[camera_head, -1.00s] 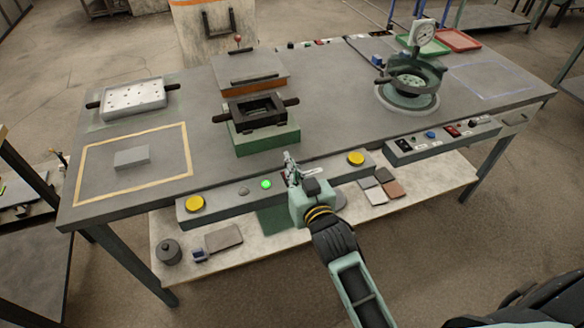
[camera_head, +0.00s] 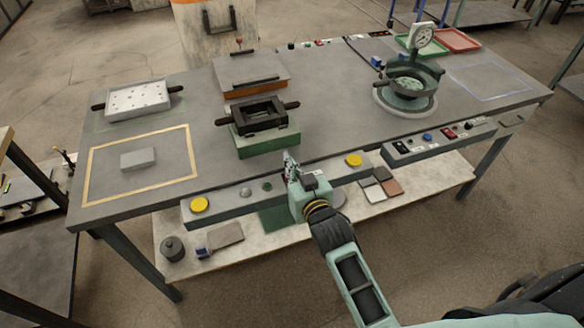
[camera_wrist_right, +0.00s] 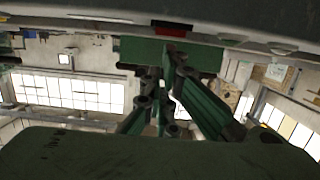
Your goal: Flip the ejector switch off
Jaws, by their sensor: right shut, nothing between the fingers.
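The front control strip (camera_head: 225,208) runs along the table's front edge, with a dark green lamp (camera_head: 267,185) and a small grey button (camera_head: 245,193). My right gripper (camera_head: 290,160) is shut and empty, fingers pointing up, at the strip just right of the lamp. It hides part of the strip in the head view. In the right wrist view a red and black rocker switch (camera_wrist_right: 172,28) shows just beyond the fingertips (camera_wrist_right: 170,60); I take it for the ejector switch. I cannot tell whether the fingers touch it. My left gripper is not in view.
Yellow buttons (camera_head: 199,204) (camera_head: 354,160) sit on the strip on either side of my gripper. A second control box (camera_head: 438,140) is to the right. A black mould frame (camera_head: 258,112) on a green block stands behind the gripper.

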